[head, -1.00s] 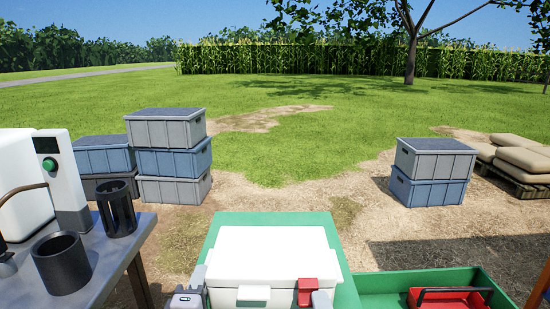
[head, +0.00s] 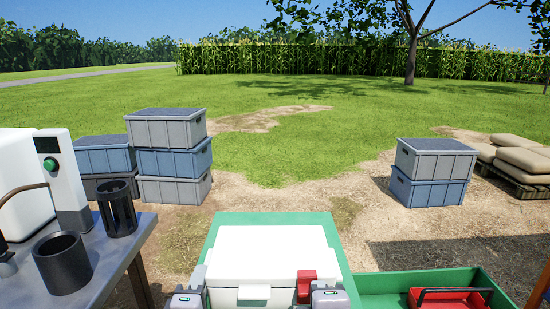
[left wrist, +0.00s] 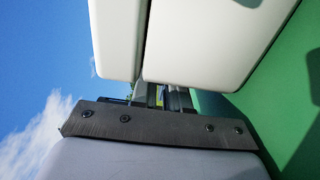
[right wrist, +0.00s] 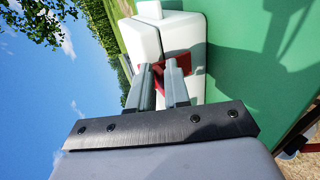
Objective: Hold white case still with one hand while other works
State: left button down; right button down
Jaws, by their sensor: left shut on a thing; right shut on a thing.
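The white case (head: 265,247) stands closed on a green surface (head: 338,262) at the bottom centre of the head view. Its front has a white latch (head: 253,293) and a red latch (head: 305,287). My left gripper (head: 200,276) is at the case's left side, shut on its edge. In the left wrist view the fingers (left wrist: 160,95) meet the white case (left wrist: 200,40) by the lid seam; their exact grip is partly hidden. My right gripper (head: 316,284) is at the front right, shut on the red latch, which also shows between the fingers in the right wrist view (right wrist: 183,64).
A green tray (head: 380,283) with a red carrier (head: 450,298) lies to the right. A grey table (head: 115,250) with dark cups (head: 62,262) and a white device (head: 62,175) is at left. Stacked crates (head: 170,160) stand behind on dirt.

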pick_arm(q)
jog(key=shift+d+r, duration=0.1)
jog(key=shift+d, duration=0.1)
pick_arm(e)
jog(key=c, duration=1.1)
grip_release()
jog(key=shift+d+f, duration=0.1)
jog(key=shift+f, duration=0.3)
jog(key=shift+r, duration=0.25)
pick_arm(q)
jog(key=shift+a, duration=0.15)
pick_arm(e)
jog(key=v, duration=1.2)
pick_arm(q)
jog(key=c, duration=1.1)
grip_release()
jog(key=shift+o, duration=0.3)
